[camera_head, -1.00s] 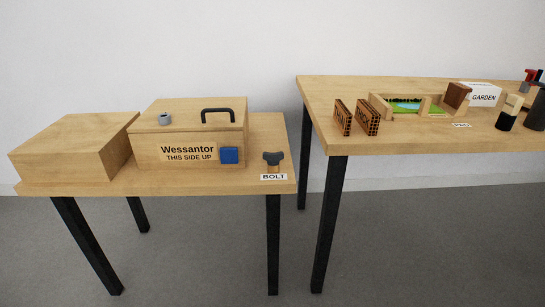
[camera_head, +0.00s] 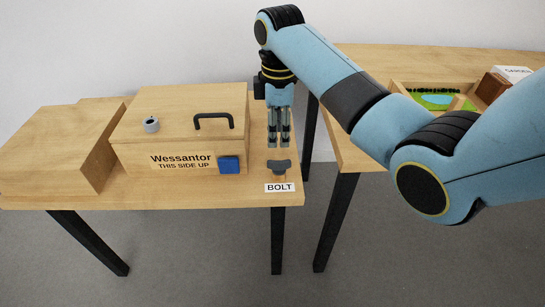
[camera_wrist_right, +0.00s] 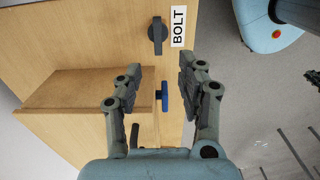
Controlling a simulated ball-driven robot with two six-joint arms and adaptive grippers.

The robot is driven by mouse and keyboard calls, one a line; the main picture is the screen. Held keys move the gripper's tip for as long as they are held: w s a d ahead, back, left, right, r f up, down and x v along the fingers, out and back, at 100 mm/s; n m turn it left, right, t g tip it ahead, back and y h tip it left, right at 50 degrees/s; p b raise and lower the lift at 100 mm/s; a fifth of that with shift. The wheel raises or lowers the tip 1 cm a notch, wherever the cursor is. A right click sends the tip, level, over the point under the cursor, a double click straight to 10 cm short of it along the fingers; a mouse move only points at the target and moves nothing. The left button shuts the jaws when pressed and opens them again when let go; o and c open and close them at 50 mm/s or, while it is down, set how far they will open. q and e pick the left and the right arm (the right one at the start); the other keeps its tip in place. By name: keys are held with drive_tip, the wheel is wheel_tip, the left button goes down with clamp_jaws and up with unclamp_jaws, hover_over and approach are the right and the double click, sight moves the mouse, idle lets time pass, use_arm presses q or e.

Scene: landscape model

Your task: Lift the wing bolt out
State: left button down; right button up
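The dark grey wing bolt (camera_head: 279,166) stands near the front right corner of the left table, just behind the white BOLT label (camera_head: 280,187). In the right wrist view the wing bolt (camera_wrist_right: 157,36) shows beyond the fingertips, beside the label. My right gripper (camera_head: 279,145) points down over the table's right end, with its fingertips close above and behind the bolt in the head view. In the right wrist view its fingers (camera_wrist_right: 160,76) are apart with nothing held between them. The bolt's lower part is hard to make out. My left gripper is not in view.
A wooden box (camera_head: 135,160) marked Wessantor, with a black handle (camera_head: 213,119), grey ring (camera_head: 151,124) and blue square (camera_head: 229,165), stands left of the bolt. A plain wooden block (camera_head: 50,160) is farther left. The right table (camera_head: 345,145) lies across a gap.

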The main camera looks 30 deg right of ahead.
drive_tip(key=b, duration=0.1)
hover_over(280, 161)
drive_tip(key=f, duration=0.4)
drive_tip(key=shift+w+a+f, duration=0.15)
drive_tip(key=shift+a+f, duration=0.1)
drive_tip(key=shift+f, duration=0.15)
drive_tip(key=f, duration=0.3)
drive_tip(key=f+b, duration=0.1)
drive_tip(key=f, duration=0.1)
drive_tip(key=shift+d+f, duration=0.2)
drive_tip(key=shift+f, duration=0.2)
clamp_jaws()
